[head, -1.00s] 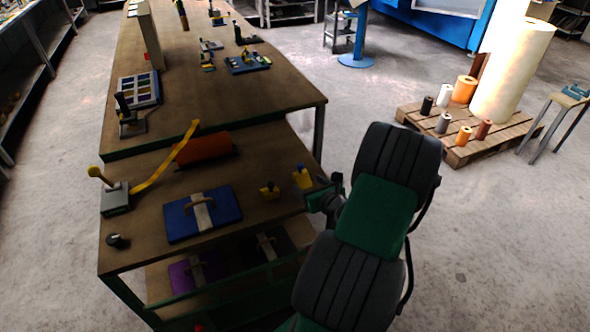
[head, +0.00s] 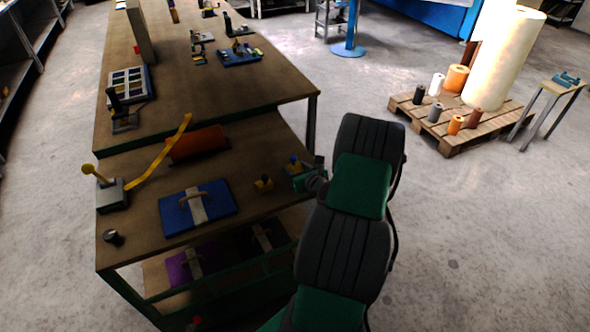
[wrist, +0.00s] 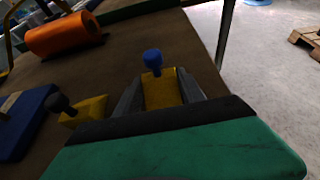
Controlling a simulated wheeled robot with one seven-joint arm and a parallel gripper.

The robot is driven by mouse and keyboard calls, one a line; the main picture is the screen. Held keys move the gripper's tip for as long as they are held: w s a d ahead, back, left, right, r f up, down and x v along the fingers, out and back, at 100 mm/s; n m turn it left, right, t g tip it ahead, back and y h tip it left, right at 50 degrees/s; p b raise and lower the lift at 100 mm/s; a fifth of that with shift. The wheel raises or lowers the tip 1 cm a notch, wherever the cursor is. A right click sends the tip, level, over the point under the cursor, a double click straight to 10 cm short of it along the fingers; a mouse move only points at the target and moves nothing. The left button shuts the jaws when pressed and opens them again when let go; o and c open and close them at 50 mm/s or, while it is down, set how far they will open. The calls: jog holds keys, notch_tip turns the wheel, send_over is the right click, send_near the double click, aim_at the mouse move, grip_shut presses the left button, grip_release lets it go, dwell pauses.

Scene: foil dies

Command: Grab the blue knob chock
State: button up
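The blue-knob chock is a yellow block (wrist: 160,91) topped by a blue knob (wrist: 153,61). It stands on the brown bench, and its blue knob also shows in the head view (head: 294,160). My gripper (wrist: 162,82) reaches it from the bench's right side, with one dark finger on each side of the yellow block. The fingers look open around it; whether either touches it is unclear. My gripper's green body hides the near part of the block. In the head view my gripper (head: 301,177) is small and dark.
A second yellow chock with a dark knob (wrist: 61,103) stands just left of my gripper. A blue plate with a handle (head: 216,208) and an orange roll (head: 197,143) lie farther left. The bench's right edge is close, with open floor beyond.

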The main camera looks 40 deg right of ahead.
jog(key=c, duration=0.9)
jog(key=shift+r, duration=0.1)
